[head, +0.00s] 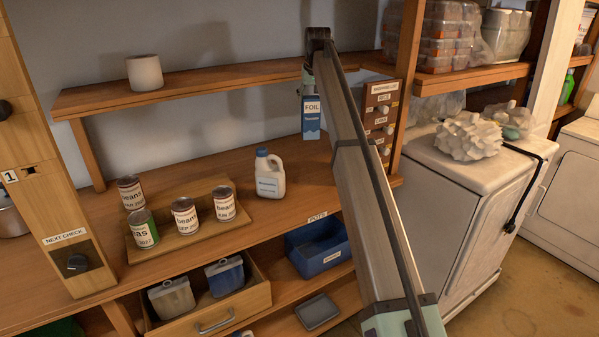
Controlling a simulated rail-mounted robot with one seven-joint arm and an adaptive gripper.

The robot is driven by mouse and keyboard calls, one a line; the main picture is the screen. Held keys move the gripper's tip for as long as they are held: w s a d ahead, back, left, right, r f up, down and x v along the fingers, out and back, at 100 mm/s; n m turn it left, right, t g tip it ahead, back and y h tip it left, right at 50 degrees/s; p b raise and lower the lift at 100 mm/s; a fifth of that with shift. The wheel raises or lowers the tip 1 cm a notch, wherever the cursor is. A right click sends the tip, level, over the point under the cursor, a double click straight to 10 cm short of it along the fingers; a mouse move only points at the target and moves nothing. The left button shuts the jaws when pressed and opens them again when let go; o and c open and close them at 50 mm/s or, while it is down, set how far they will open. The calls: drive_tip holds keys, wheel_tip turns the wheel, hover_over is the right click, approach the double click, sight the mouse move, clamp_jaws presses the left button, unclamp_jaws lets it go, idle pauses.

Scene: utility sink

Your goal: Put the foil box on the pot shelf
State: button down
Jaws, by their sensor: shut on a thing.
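The foil box (311,118) is a blue and white upright carton marked FOIL. It hangs below my gripper (308,82), in front of the right part of the raised wooden shelf (220,76) and above the worktop. My gripper is shut on its top; the fingers are small and partly hidden by my arm. A label reading POTS (317,218) is on the worktop's front edge, above a lower shelf (284,288) with a blue bin (322,262). A pale cylindrical pot (144,73) stands on the raised shelf's left part.
A white jug (269,176) stands on the worktop (300,185), left of the box. An open drawer (215,318) juts out below. A pegged board (380,115) is right of the box. The raised shelf's middle is clear.

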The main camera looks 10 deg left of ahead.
sight(311, 118)
wheel_tip(311, 118, down, 19)
drive_tip(key=p, duration=0.4)
drive_tip(key=shift+f, duration=0.2)
drive_tip(key=shift+c, duration=1.1)
unclamp_jaws()
drive_tip(key=b+v, duration=0.2)
drive_tip(key=v, duration=1)
drive_tip(key=shift+r, duration=0.2)
